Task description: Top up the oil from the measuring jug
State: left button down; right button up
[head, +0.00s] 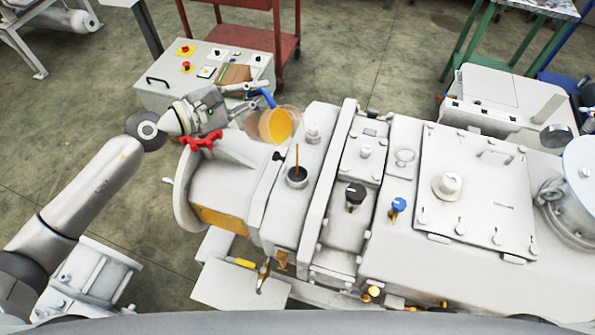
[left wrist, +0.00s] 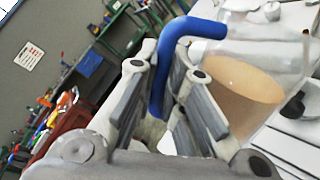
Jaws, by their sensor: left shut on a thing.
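The clear measuring jug (head: 276,124) with a blue handle holds amber oil and is above the left end of the pale machine (head: 325,200). My left gripper (head: 255,96) comes in from the left and is shut on the blue handle. In the left wrist view, the handle runs between the fingers (left wrist: 160,90), and the jug (left wrist: 245,85) is to their right. Right of and below the jug in the head view is a round black fitting (head: 297,176) on the machine's top, with a thin brown upright line over it.
A red valve handle (head: 201,141) is close below my gripper. A control box (head: 205,75) with buttons stands behind. A black knob (head: 355,194) and a blue cap (head: 398,205) stick up from the machine. A red trolley (head: 285,35) and green-framed table (head: 510,25) stand further back.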

pick_arm(q)
jog(key=shift+s+d+r+m+p, duration=0.15)
jog(key=shift+r+m+p, duration=0.05)
jog(key=shift+m+p, duration=0.25)
dwell(2.0)
jog(key=shift+s+d+r+m+p, duration=0.2)
jog(key=shift+r+m+p, duration=0.15)
jog(key=shift+p, duration=0.45)
jog(key=shift+s+d+r+m+p, duration=0.1)
jog(key=shift+s+r+m+p, duration=0.15)
jog(key=shift+p, duration=0.55)
dwell(3.9)
